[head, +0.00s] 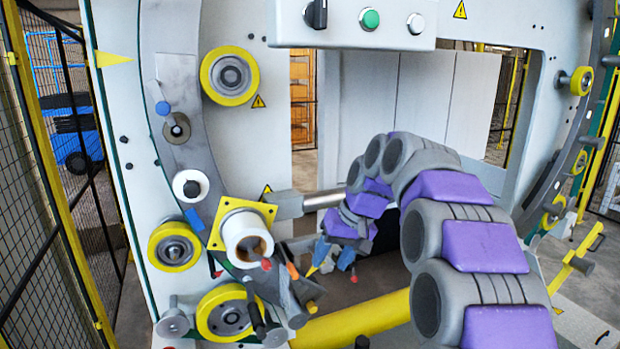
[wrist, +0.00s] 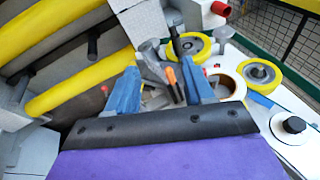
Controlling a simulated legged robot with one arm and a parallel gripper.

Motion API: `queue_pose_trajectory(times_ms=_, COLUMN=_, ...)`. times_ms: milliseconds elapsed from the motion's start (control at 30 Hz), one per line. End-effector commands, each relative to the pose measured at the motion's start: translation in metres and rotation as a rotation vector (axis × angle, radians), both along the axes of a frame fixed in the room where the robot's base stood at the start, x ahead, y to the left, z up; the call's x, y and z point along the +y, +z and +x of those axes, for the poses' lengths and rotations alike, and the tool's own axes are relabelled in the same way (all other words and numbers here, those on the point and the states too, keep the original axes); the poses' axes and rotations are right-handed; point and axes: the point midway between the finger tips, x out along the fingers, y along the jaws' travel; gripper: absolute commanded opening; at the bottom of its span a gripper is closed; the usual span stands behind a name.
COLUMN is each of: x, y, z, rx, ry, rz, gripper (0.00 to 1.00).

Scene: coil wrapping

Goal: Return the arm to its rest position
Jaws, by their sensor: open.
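My gripper (head: 331,262) is near the centre of the head view, at the end of my folded purple and grey arm. Its blue fingers point down and left toward the wrapping head of the machine. In the wrist view my gripper (wrist: 162,86) shows two blue fingers spread apart with a gap between them. I see nothing held. Beyond the gap are grey parts and an orange-tipped handle (wrist: 171,76). A white spool (head: 246,238) on a yellow square plate (head: 216,236) is left of my gripper, apart from it. My arm partly hides the wrist.
A yellow bar (head: 355,320) runs below my gripper. Yellow rollers (head: 230,76) line the ring-shaped machine frame. A control box (head: 352,18) with a green button hangs above. A mesh fence (head: 45,200) stands at the left. A grey shaft (head: 322,200) lies left of my arm.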

Motion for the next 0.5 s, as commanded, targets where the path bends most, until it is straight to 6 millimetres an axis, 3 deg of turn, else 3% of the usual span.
queue_pose_trajectory(times_ms=500, x=-0.022, y=-0.055, z=-0.12, rx=0.118, ry=-0.062, rz=-0.1, gripper=0.52)
